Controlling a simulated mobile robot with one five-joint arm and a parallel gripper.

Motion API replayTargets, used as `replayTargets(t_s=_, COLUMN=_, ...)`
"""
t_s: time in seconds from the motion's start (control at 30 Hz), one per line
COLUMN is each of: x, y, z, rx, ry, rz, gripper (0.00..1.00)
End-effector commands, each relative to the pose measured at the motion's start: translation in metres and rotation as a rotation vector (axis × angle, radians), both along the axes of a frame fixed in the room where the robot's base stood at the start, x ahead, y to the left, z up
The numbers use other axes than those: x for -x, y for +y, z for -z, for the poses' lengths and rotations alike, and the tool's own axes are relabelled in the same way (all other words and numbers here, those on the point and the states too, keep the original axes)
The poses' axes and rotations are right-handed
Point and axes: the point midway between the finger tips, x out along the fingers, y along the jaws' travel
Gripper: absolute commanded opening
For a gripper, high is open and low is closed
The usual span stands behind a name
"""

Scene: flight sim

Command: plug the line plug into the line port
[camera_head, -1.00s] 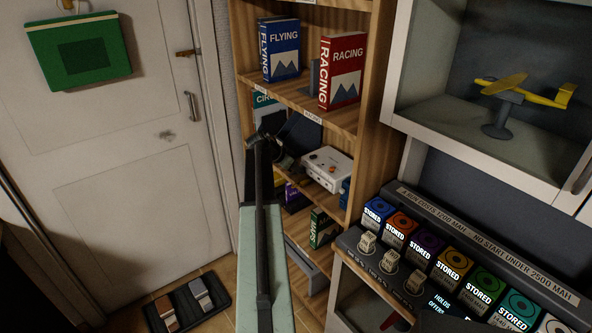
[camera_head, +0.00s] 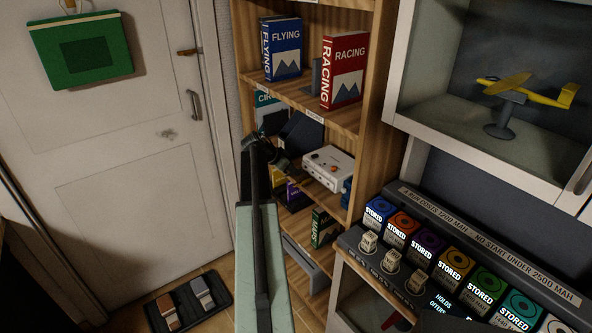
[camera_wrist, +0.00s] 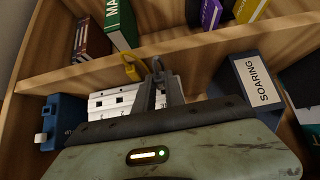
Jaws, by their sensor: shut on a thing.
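A white box with buttons (camera_head: 328,166) sits on the middle shelf. In the wrist view its white face with small dark openings (camera_wrist: 105,103) shows just behind my gripper. My gripper (camera_wrist: 158,78) has its fingers close together on a small greyish piece at their tips, apparently the line plug (camera_wrist: 157,65). A yellow piece (camera_wrist: 133,68) shows just left of the fingertips; I cannot tell whether it belongs to the plug. The line port cannot be told apart among the box's openings.
A blue device (camera_wrist: 62,122) stands beside the white box. A dark box labelled SOARING (camera_wrist: 250,83) is on the other side. Books, including a green one (camera_head: 324,228), stand on the shelf below. The wooden shelf boards and side (camera_head: 364,120) close in around my gripper.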

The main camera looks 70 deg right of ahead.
Motion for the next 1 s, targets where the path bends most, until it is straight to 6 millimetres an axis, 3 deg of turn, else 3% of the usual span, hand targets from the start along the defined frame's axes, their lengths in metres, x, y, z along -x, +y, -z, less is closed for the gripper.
replayTargets(t_s=0.57, x=-0.006, y=0.009, z=0.000, rx=0.000, ry=0.000, rz=0.001, gripper=0.00)
replayTargets(t_s=1.0, x=0.008, y=-0.012, z=0.000, rx=0.000, ry=0.000, rz=0.001, gripper=0.00)
